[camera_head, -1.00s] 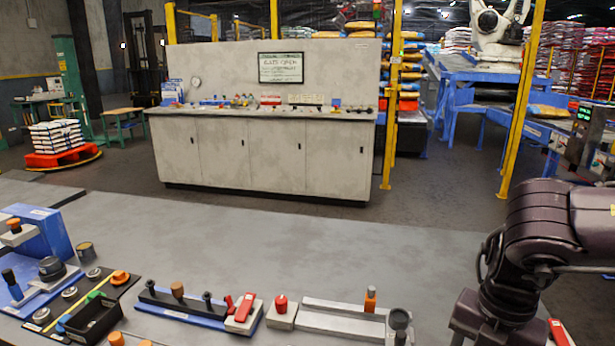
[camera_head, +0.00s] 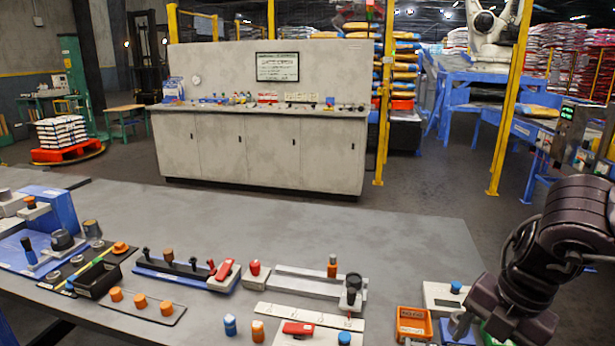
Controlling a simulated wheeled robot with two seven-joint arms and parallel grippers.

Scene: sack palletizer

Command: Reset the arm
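My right arm (camera_head: 580,225), dark purple-brown, comes in at the right edge and bends down over the right end of the grey bench (camera_head: 330,225). No fingers of my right gripper can be made out. My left arm and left gripper do not show. Below and left of the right arm, an orange tray (camera_head: 413,324) and a pale box with a blue knob (camera_head: 455,288) are on the bench. Whether the arm touches anything there cannot be told.
Along the bench's near side lie a black bin (camera_head: 97,280), a blue rail with knobs (camera_head: 185,270), a grey slide rail (camera_head: 305,282) and a plate with orange knobs (camera_head: 140,305). The bench's far strip is clear. A grey cabinet (camera_head: 265,150) stands beyond.

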